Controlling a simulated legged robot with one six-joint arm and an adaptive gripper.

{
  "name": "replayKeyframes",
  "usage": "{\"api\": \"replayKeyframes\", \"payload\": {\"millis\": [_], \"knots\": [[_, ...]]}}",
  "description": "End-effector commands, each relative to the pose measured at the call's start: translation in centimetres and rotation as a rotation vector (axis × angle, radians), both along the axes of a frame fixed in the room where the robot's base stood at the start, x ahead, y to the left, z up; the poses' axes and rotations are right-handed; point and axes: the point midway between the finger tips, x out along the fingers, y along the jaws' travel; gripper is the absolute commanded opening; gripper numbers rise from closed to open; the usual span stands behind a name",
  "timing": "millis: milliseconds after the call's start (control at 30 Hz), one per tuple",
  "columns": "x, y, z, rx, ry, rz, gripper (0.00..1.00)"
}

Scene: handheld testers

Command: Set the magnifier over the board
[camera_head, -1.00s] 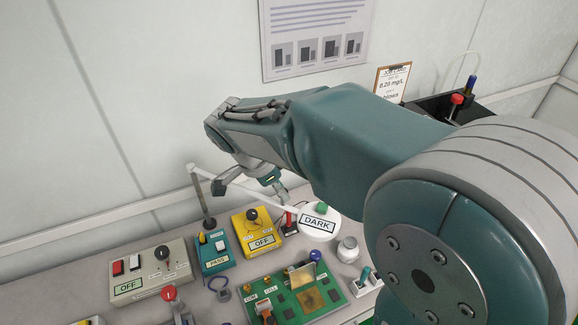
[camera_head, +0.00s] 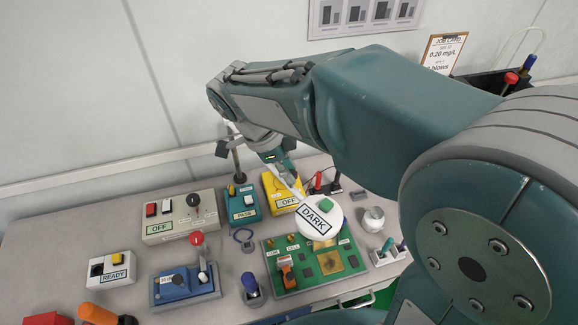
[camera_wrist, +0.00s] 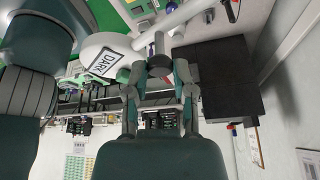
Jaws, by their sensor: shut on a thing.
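The magnifier is a white round head (camera_head: 314,229) labelled DARK with a green button, on a white arm from a dark post (camera_head: 236,158). Its head overlaps the back edge of the green board (camera_head: 292,293) in the head view; its height above the board is hard to judge. The board carries several parts and a gold square. My gripper (camera_head: 287,178) is at the magnifier's arm, partly hidden by my wrist. In the wrist view my gripper (camera_wrist: 158,72) is shut on a grey knob below the white arm, with the head (camera_wrist: 98,58) to the left.
A yellow OFF box (camera_head: 284,199), a teal PASS box (camera_head: 242,214) and a beige OFF box (camera_head: 180,229) stand behind and left of the board. A white jar (camera_head: 373,219) is right of the head. A blue device (camera_head: 176,290) sits front left.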

Motion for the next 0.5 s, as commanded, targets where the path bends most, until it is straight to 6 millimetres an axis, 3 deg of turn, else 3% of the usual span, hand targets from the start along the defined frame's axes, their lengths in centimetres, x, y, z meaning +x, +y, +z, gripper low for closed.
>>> {"api": "replayKeyframes", "payload": {"millis": [67,100,133,500], "knots": [[-0.08,0.01,-0.26,0.001,0.005,0.000,0.00],[-0.07,0.01,-0.26,0.001,0.005,0.000,0.50],[-0.06,0.00,-0.25,0.000,0.004,0.000,0.64],[0.00,-0.02,-0.02,0.001,0.001,0.001,0.67]]}}
